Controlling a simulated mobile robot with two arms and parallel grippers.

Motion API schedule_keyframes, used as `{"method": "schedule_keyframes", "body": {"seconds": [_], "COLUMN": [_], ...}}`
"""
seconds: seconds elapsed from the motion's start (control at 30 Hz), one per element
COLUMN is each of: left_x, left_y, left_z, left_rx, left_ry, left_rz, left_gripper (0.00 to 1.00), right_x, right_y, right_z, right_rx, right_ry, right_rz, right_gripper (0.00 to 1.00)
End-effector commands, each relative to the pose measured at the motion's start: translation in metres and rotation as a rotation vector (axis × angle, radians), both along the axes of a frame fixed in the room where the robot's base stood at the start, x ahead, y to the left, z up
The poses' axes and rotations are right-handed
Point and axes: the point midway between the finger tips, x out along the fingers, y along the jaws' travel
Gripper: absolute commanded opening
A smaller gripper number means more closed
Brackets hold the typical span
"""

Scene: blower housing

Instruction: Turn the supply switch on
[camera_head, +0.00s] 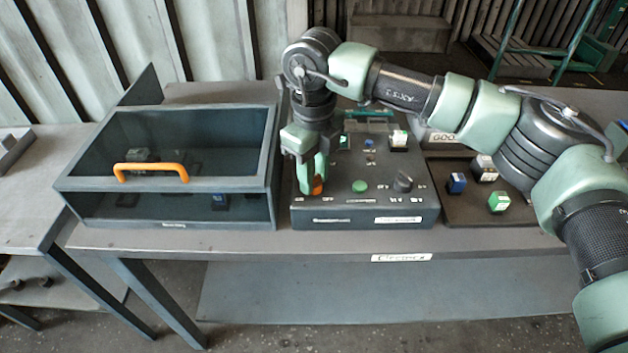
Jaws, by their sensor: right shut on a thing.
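A dark control box (385,208) stands on the bench. My right gripper (312,184) reaches down from above to the front left of its top panel. Its fingers are shut on a small orange switch (318,185), which is mostly hidden by the fingers. Which way the switch is turned cannot be seen. A black rotary knob (403,182) and a green round button (360,186) sit to the right on the same panel. The panel labels are too small to read. My left gripper is not in view.
A clear-topped case (170,205) with an orange handle (150,168) stands closely left of the box. A dark tray (460,211) with white, blue and green blocks lies at the right, partly behind my right arm. The bench's front strip is free.

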Motion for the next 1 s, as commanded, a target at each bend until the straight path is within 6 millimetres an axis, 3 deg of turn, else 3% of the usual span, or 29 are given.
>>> {"method": "schedule_keyframes", "body": {"seconds": [0.73,0.77,0.8,0.83,1.0], "left_x": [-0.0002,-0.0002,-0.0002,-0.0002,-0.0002], "left_y": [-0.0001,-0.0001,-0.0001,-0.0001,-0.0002], "left_z": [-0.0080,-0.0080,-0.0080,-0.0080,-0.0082], "left_rx": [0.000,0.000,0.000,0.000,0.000], "left_ry": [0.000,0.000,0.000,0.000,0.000], "left_rz": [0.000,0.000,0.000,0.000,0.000], "left_gripper": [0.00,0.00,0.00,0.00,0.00], "right_x": [0.0014,0.0014,0.0014,0.0013,0.0008], "right_y": [0.0002,0.0002,0.0002,0.0002,0.0001], "right_z": [0.0024,0.0024,0.0023,0.0022,0.0013], "right_rx": [0.002,0.002,0.002,0.002,0.002], "right_ry": [-0.005,-0.005,-0.005,-0.005,-0.003], "right_rz": [-0.092,-0.092,-0.092,-0.091,-0.090], "right_gripper": [0.00,0.35,0.46,0.52,0.52]}}
